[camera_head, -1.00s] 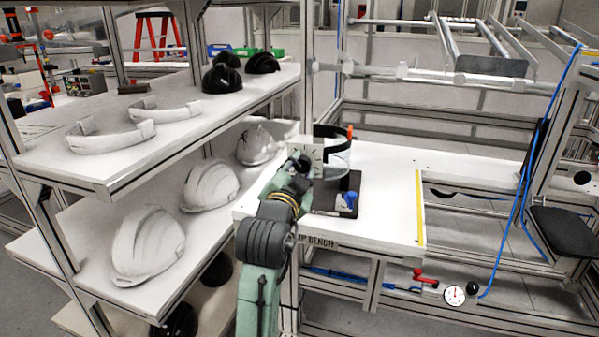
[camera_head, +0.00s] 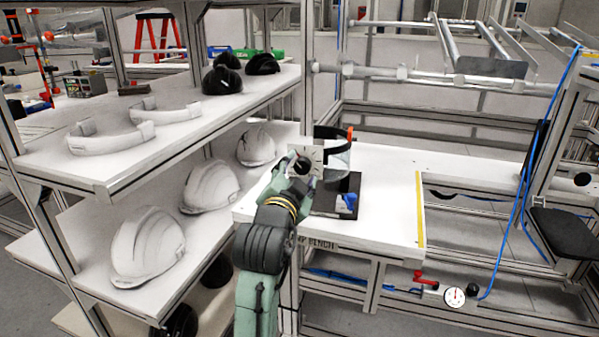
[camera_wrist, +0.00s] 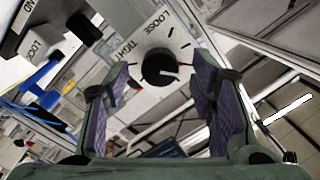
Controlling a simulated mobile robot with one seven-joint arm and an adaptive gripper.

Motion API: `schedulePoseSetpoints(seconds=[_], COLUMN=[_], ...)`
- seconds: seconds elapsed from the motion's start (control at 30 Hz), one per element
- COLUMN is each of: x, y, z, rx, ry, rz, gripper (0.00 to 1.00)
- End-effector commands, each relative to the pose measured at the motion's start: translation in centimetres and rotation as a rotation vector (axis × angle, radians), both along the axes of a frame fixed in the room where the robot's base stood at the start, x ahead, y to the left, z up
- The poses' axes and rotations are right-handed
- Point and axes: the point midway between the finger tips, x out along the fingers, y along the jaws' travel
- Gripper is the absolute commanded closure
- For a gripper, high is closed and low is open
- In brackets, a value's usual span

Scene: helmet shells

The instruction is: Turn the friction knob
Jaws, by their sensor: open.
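The friction knob is a round black dial on a white plate, seen in the wrist view (camera_wrist: 159,68) and the head view (camera_head: 302,166). A light pointer line on it points right in the wrist view. The plate (camera_wrist: 145,37) carries the words LOOSE and TIGHT and black tick marks. My gripper (camera_wrist: 160,100) is open, its two purple-padded fingers spread either side of the knob in the wrist view, with a gap to each. I cannot tell how far the fingertips are from the plate. In the head view my gripper (camera_head: 286,168) is just left of the knob.
A clear visor (camera_head: 338,158) and a black base (camera_head: 325,205) with a blue part (camera_head: 348,202) stand on the white bench (camera_head: 390,190). Shelves with white helmet shells (camera_head: 210,187) are close on the left. The bench's right part is clear.

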Motion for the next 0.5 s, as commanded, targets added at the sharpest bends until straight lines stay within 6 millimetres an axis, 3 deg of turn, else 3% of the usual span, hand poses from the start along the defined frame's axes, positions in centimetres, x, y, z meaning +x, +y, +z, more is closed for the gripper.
schedulePoseSetpoints(seconds=[0.3,0.5], x=[-5.1,-6.3], y=[1.2,1.5], z=[0.0,0.0], rx=[0.0,0.0], ry=[-0.001,0.001], rz=[0.002,0.001], gripper=[0.49,0.49])
